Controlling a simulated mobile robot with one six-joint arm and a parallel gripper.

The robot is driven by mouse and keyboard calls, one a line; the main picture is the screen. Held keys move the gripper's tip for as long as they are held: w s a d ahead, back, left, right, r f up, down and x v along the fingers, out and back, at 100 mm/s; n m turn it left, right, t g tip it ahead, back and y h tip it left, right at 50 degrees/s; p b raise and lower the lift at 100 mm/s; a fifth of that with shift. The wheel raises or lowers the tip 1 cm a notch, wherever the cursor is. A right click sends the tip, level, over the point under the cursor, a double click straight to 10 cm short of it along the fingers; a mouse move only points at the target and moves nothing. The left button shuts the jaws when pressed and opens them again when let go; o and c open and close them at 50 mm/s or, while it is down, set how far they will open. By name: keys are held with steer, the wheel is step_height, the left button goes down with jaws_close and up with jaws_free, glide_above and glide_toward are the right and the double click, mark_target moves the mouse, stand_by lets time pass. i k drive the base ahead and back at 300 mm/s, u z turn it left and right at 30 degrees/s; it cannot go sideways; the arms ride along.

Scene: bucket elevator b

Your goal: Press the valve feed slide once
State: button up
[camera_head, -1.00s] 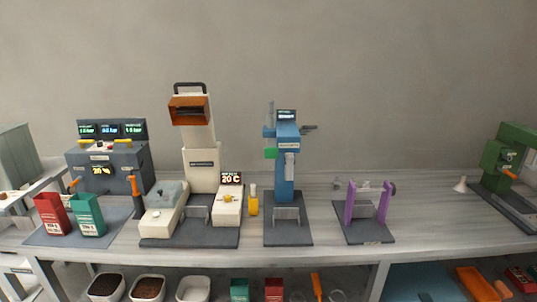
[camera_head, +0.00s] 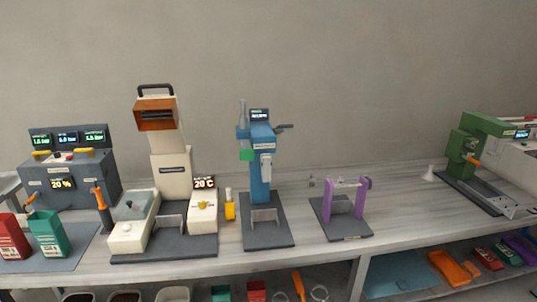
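No label naming a valve feed slide can be read, so I cannot tell for sure which part it is. A blue upright machine (camera_head: 262,178) stands mid-bench on a dark base plate, with a small lit display (camera_head: 259,114) on top. It has a green block (camera_head: 246,155) on its left side, a pale lever-like part (camera_head: 266,167) on its front and a dark arm (camera_head: 284,127) at its upper right. A green machine (camera_head: 466,150) with an orange handle (camera_head: 473,160) stands at the far right. My gripper is not in view.
A cream machine (camera_head: 172,170) with an orange hood and a grey control unit (camera_head: 72,172) stand on the left. A purple bracket stand (camera_head: 361,198) and a white cone (camera_head: 429,173) stand right of the blue machine. Bare bench (camera_head: 403,205) lies between. Bins and tools fill the shelf below.

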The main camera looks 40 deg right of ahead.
mark_target(246, 153)
steer(key=z, duration=0.85)
steer(key=k, duration=0.95)
steer(key=i, duration=0.75)
